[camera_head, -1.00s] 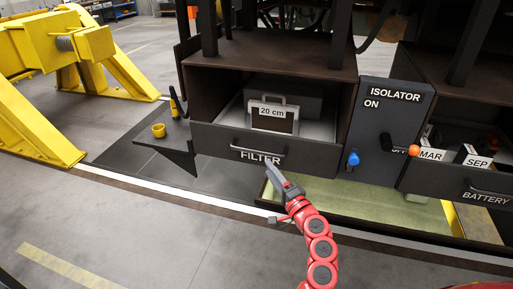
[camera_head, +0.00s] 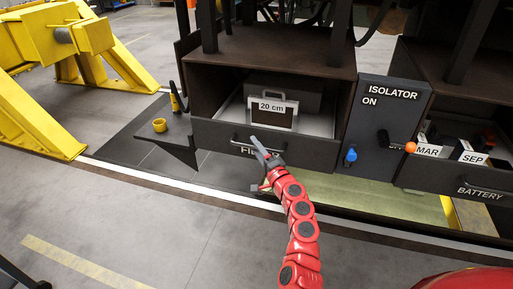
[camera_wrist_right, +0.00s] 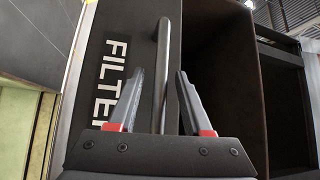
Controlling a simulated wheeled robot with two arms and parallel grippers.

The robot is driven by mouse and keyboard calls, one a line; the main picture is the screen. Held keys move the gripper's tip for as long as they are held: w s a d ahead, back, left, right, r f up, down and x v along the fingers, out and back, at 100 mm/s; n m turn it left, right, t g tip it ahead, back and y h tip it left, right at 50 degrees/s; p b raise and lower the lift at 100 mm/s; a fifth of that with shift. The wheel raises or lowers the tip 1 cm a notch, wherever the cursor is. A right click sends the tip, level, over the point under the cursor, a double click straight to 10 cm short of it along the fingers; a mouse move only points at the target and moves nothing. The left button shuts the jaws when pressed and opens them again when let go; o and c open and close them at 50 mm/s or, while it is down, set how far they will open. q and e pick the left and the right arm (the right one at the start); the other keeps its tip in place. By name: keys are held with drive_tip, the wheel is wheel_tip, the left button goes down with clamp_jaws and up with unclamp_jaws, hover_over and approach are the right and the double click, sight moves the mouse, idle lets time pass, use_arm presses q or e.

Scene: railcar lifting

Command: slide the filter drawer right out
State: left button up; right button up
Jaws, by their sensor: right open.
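The filter drawer (camera_head: 215,133) is a dark open-topped drawer in its housing, partly out. Its front is marked FILTER and carries a bar handle (camera_head: 240,144). A framed filter marked 20 cm (camera_head: 271,112) stands inside it. My right gripper (camera_head: 260,147) is at the drawer front and hides part of the lettering and handle. In the right wrist view the open fingers (camera_wrist_right: 158,100) stand either side of the handle bar (camera_wrist_right: 163,60), with gaps on both sides, not closed on it. My left gripper is not in view.
The isolator box (camera_head: 388,118) with blue and orange knobs stands right of the drawer, then the battery drawer (camera_head: 470,184). A small shelf with a yellow cup (camera_head: 159,125) juts out at left. A yellow buffer stand (camera_head: 62,50) is further left. The floor in front is clear.

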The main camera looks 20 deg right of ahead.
clamp_jaws()
idle(1.3)
